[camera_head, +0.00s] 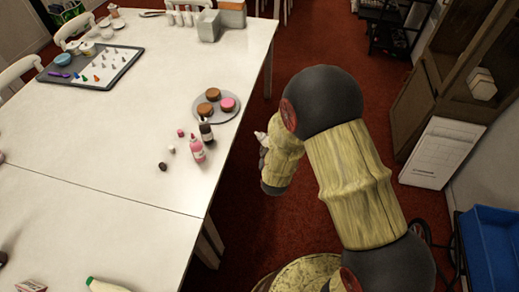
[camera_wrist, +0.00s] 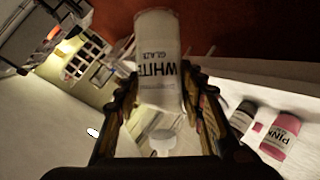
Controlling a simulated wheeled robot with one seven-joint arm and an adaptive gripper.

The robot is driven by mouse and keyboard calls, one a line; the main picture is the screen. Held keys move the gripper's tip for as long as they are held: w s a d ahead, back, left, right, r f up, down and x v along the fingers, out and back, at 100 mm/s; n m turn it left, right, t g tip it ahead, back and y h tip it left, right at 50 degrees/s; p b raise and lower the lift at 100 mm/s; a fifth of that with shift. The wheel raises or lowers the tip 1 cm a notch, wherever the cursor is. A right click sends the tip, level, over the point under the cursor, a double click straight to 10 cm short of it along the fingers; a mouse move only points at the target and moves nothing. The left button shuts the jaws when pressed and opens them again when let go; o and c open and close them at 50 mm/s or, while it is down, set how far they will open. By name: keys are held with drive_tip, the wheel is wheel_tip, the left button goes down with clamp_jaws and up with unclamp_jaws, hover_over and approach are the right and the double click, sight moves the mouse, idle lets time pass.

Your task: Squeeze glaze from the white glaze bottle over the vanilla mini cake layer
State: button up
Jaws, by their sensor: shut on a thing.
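My gripper (camera_wrist: 160,88) is shut on the white glaze bottle (camera_wrist: 158,48), with a dark finger on each side of it. The label reads upside down in the wrist view, and a white cap-like part (camera_wrist: 162,142) shows below the bottle. In the head view my arm hides most of the gripper, which is over the floor beside the table's right edge; a small white bit (camera_head: 261,136) shows there. A round plate (camera_head: 233,115) on the table holds a pink-topped cake (camera_head: 228,104) and two brown-topped cakes (camera_head: 205,109). I cannot tell which is vanilla. The plate is left of the gripper.
A pink bottle (camera_head: 197,150) and a dark bottle (camera_head: 206,132) stand near the table's right edge, with small caps beside them. A tray of piping tips (camera_head: 125,60) lies at the back left. The white table (camera_head: 110,140) is clear around its middle.

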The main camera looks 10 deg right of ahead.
drive_tip(key=w+a+f+n+t+b, duration=0.1)
drive_tip(key=w+a+n+t+b, duration=0.15)
drive_tip(key=w+n, duration=0.6)
drive_tip(key=w+a+n+t+b, duration=0.2)
drive_tip(key=w+n+b, duration=0.2)
drive_tip(key=w+n, duration=0.45)
drive_tip(key=w+a+r+n+t+y+b, duration=0.2)
drive_tip(key=w+a+r+n+y+b, duration=0.15)
drive_tip(key=w+a, duration=0.65)
drive_tip(key=w+a+r+n+t+y+b, duration=0.1)
drive_tip(key=w+a+r+n+y+b, duration=0.25)
drive_tip(key=w+a, duration=0.6)
drive_tip(key=shift+h, duration=0.8)
drive_tip(key=f+b, duration=0.1)
drive_tip(key=w+d+f+b, duration=0.1)
drive_tip(key=f, duration=0.1)
drive_tip(key=w+f+b, duration=0.1)
drive_tip(key=f, duration=0.1)
drive_tip(key=shift+d+f, duration=0.1)
drive_tip(key=shift+d, duration=0.15)
drive_tip(key=shift+s, duration=0.15)
